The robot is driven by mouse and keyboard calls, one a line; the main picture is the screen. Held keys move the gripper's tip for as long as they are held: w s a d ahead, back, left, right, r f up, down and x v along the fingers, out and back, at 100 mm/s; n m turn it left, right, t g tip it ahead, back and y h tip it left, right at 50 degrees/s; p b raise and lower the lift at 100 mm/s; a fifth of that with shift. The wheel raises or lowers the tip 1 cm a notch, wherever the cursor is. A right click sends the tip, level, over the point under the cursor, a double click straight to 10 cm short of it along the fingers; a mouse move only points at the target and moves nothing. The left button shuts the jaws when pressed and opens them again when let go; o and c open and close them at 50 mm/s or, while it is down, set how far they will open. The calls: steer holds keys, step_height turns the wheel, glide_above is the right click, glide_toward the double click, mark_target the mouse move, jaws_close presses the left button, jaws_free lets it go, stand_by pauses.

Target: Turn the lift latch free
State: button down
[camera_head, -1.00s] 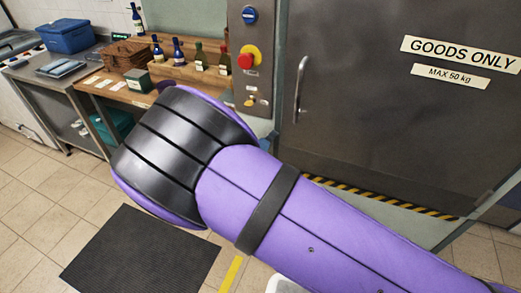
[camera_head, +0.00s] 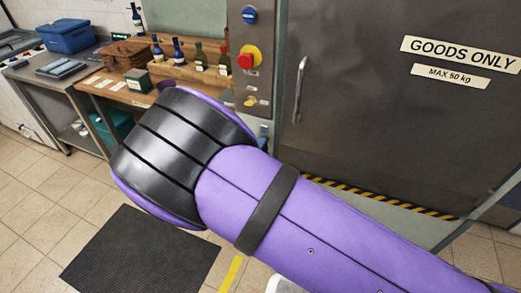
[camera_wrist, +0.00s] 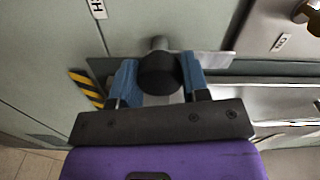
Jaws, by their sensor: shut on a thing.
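The lift latch appears as a dark round knob (camera_wrist: 158,73) on a short metal stem, in front of a metal plate (camera_wrist: 215,60) in the wrist view. My gripper (camera_wrist: 157,80) has its two blue fingers on either side of the knob, shut on it. The knob's front faces the camera, and its turn angle cannot be read. In the head view my purple and black arm hides the gripper and the latch. The grey lift door (camera_head: 370,120) with its vertical handle (camera_head: 299,90) stands shut on the right.
A control panel (camera_head: 236,60) beside the door carries a blue button (camera_head: 250,15), a red and yellow stop button (camera_head: 246,60) and a small brass knob (camera_head: 250,102). A wooden bench (camera_head: 125,92) with bottles stands left. A dark mat (camera_head: 140,255) lies on the floor.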

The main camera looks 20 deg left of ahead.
stand_by(0.3)
steer(key=c, duration=0.6)
jaws_free()
steer(key=s, duration=0.7)
steer(key=s+a, duration=0.1)
steer(key=s, duration=0.3)
